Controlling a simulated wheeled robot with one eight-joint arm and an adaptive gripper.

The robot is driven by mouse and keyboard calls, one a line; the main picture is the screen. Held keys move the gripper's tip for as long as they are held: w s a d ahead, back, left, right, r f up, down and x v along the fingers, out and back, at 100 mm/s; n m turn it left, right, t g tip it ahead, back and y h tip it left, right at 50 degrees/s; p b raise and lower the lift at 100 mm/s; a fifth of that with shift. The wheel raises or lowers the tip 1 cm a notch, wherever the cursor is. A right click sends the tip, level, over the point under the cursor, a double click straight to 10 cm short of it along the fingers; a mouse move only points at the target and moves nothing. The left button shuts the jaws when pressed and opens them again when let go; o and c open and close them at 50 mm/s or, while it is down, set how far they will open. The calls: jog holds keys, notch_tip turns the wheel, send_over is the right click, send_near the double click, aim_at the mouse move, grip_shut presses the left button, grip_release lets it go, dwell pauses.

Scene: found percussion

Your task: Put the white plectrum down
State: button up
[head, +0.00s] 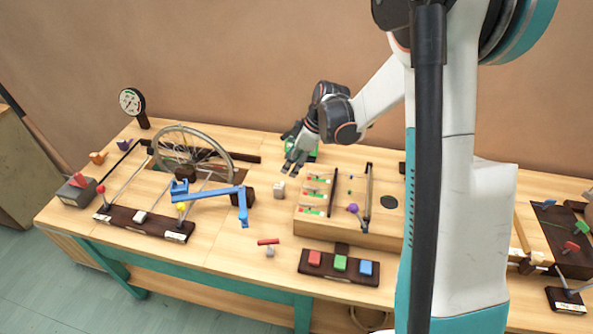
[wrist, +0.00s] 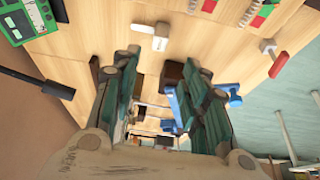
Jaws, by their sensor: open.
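A small pale, whitish block (head: 279,190), which I take to be the white plectrum, rests on the wooden tabletop between the spoked wheel and the raised wooden box. In the wrist view it shows as a pale block (wrist: 159,43) with a light tab to its left, ahead of the fingertips. My gripper (head: 293,170) is above and slightly behind it in the head view, pointing down. In the wrist view the two dark green fingers (wrist: 163,62) stand wide apart with nothing held between them. The gripper looks apart from the block.
The spoked wheel (head: 192,128) and blue jointed arm (head: 215,192) stand to the left. The raised box (head: 310,228) is to the right. A red bar (head: 268,241) and a panel with coloured blocks (head: 322,276) lie nearer the front edge. Bare tabletop surrounds the pale block.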

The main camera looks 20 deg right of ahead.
jog(key=s+a+r+m+t+h, duration=0.25)
jog(key=s+r+m, duration=0.25)
jog(key=s+r, duration=0.75)
jog(key=s+a+r+m+t, duration=0.1)
jog(key=s+r+m, duration=0.1)
jog(key=s, duration=0.5)
jog(key=s+a+r+m+t+h, duration=0.1)
jog(key=s+r+m, duration=0.1)
jog(key=s+m, duration=0.2)
jog(key=shift+s+r, duration=0.35)
jog(key=shift+s, duration=1.2)
